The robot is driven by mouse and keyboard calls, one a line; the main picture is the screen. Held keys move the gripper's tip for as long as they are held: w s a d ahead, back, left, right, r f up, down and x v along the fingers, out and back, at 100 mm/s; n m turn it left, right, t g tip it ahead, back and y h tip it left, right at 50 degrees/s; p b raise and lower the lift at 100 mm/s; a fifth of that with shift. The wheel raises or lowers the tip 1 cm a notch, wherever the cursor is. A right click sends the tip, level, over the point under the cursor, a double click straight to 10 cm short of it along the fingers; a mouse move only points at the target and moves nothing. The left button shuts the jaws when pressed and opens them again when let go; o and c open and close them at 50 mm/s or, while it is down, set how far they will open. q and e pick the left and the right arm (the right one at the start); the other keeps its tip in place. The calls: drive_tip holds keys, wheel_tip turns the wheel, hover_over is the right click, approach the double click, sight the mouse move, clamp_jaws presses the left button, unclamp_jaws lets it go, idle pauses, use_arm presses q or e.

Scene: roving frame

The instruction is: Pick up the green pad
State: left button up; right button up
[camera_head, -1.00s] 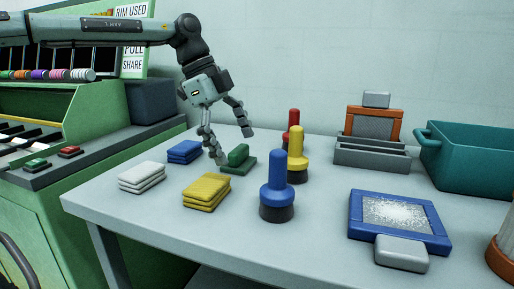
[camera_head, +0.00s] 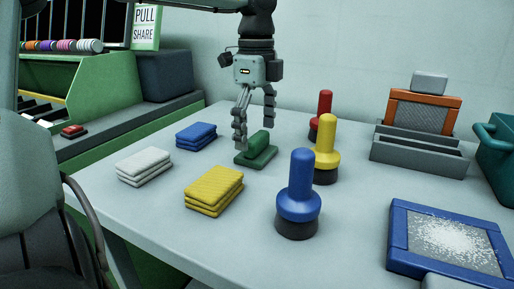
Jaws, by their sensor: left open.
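The green pad (camera_head: 257,153) lies on the table, a flat green base with a rounded green grip on top. My left gripper (camera_head: 254,133) points down just above it, fingers open. One finger is to the left of the grip and one is at its right and behind; I cannot tell whether they touch it. My right gripper is not in view.
Blue cloths (camera_head: 196,135), white cloths (camera_head: 144,166) and yellow cloths (camera_head: 214,189) lie to the left. Red (camera_head: 324,111), yellow (camera_head: 326,150) and blue (camera_head: 298,196) handled tools stand to the right. A grey tray (camera_head: 420,153) and blue-framed screen (camera_head: 398,247) are farther right.

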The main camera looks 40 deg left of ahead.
use_arm(q)
drive_tip(key=shift+w+f, duration=0.1)
drive_tip(key=shift+f, duration=0.8)
drive_tip(key=shift+c, duration=0.5)
drive_tip(key=c, duration=1.2)
drive_tip(key=shift+o, duration=0.2)
drive_tip(key=shift+r, duration=0.1)
